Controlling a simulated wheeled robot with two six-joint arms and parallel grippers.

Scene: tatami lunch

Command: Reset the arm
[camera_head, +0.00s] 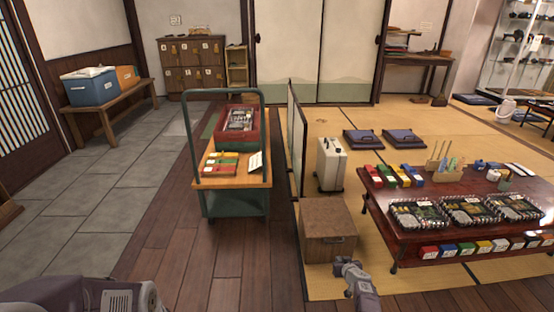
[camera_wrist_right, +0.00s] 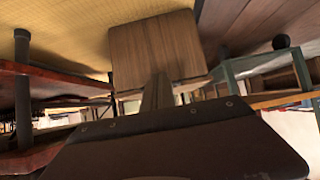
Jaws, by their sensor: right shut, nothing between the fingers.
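My right gripper (camera_head: 344,264) is low in front of the brown wooden box (camera_head: 330,232), near the front left corner of the low table. In the right wrist view, its narrow closed fingers (camera_wrist_right: 158,92) overlap the wooden box (camera_wrist_right: 155,48), with nothing between them. I cannot tell the exact gap between fingers and box. A part of my own body fills the bottom left of the head view; my left gripper is not in view.
A low red-brown table (camera_head: 385,232) with trays and coloured boxes stands right. A green cart (camera_head: 233,204) is left of the box, beside a folding screen (camera_head: 297,135). A pale suitcase (camera_head: 331,165) stands behind the box. Wooden floor at front left is clear.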

